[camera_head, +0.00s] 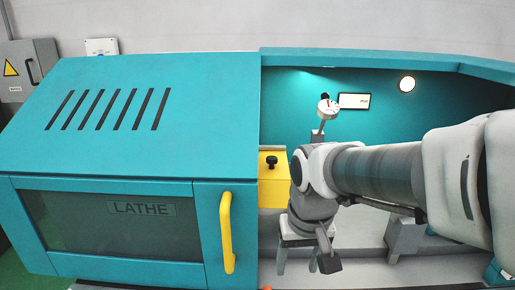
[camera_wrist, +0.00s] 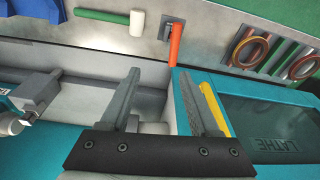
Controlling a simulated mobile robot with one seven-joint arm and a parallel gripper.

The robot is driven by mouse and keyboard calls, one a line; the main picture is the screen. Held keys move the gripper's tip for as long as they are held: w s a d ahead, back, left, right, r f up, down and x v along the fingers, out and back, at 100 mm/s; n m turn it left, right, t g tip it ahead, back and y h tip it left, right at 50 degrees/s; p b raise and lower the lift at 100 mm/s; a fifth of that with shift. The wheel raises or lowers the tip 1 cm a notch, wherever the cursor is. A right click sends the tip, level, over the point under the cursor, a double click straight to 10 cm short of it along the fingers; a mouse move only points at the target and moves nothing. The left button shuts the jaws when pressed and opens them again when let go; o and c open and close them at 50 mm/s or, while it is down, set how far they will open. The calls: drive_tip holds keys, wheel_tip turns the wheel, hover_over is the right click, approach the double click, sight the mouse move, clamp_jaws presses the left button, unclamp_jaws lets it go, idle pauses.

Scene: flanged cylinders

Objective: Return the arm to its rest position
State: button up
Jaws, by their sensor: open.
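My gripper (camera_head: 298,264) points down at the front of the lathe's open bay, just right of the yellow door handle (camera_head: 227,232) in the head view. My arm reaches in from the right edge. In the wrist view my gripper (camera_wrist: 160,80) has its two grey fingers spread apart with nothing held between them. The lathe (camera_head: 160,120) is a teal machine with a closed, windowed door at left. No flanged cylinder can be made out clearly in either view.
The wrist view shows an orange-red bar (camera_wrist: 175,45), a white cylinder (camera_wrist: 137,23), a green bar (camera_wrist: 101,15) and several rings (camera_wrist: 251,47) beyond the lathe.

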drive_tip(key=s+d+r+t, duration=0.3)
drive_tip(key=s+d+r, duration=0.2)
drive_tip(key=s, duration=0.3)
drive_tip(key=shift+s+d+m+t, duration=0.3)
drive_tip(key=shift+s+d+m, duration=0.1)
drive_tip(key=shift+d, duration=0.25)
